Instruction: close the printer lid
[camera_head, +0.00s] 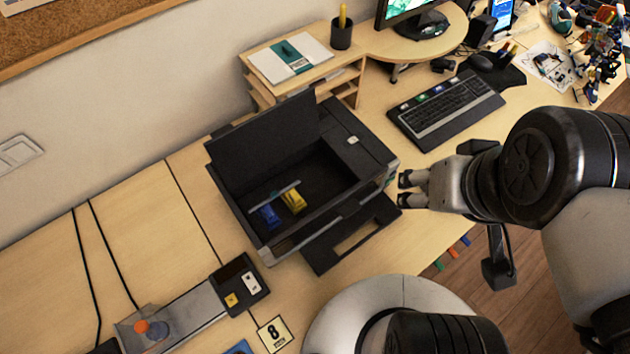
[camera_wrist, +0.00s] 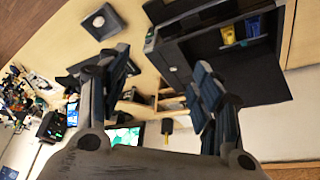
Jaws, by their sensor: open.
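The black printer (camera_head: 352,150) stands on the wooden desk. Its lid (camera_head: 268,145) is raised and leans toward the wall, leaving the inside open. A blue piece (camera_head: 269,215) and a yellow piece (camera_head: 293,200) sit inside the printer. My gripper (camera_head: 404,190) is at the printer's right side, apart from the lid, open with nothing between its fingers. In the wrist view my gripper (camera_wrist: 165,75) has its fingers spread, and the printer lid (camera_wrist: 250,78) shows upside down at the right, beyond one finger. The printer's front tray (camera_head: 350,235) is pulled out.
A keyboard (camera_head: 445,108) lies right of the printer. A wooden shelf (camera_head: 343,83) with papers and a pen cup (camera_head: 341,36) stands behind it. The desk left of the printer is mostly clear.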

